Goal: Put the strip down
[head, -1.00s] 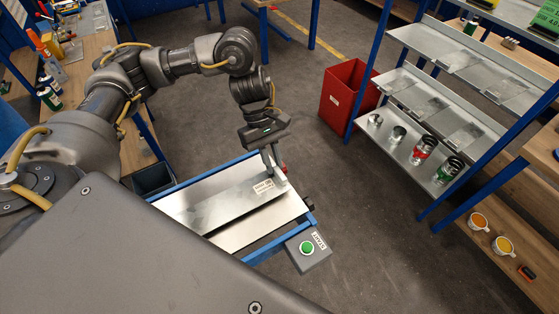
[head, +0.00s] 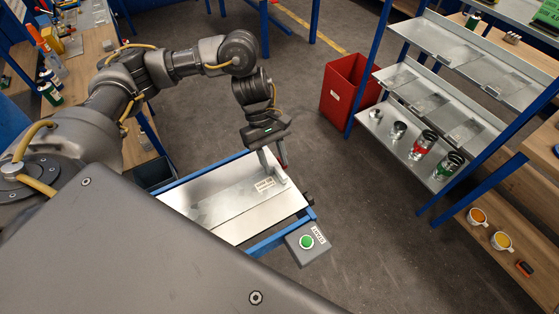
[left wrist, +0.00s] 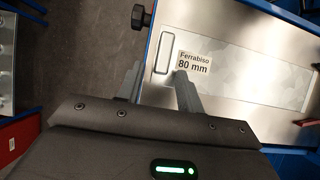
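The strip (head: 228,203) is a long, thin grey metal piece with mottled patches. It lies flat on the pale metal top of a blue-framed bench (head: 240,230). In the left wrist view the strip (left wrist: 250,74) carries a white label (left wrist: 195,62) reading "Ferrabiso 80 mm". My left gripper (head: 277,172) points down at the strip's labelled end. My right gripper is out of view.
A grey box with a green button (head: 306,242) sits at the bench's near right corner. A red bin (head: 344,88) stands on the floor behind. A shelf rack with metal cans (head: 423,142) is at right. A dark bin (head: 153,176) is left of the bench.

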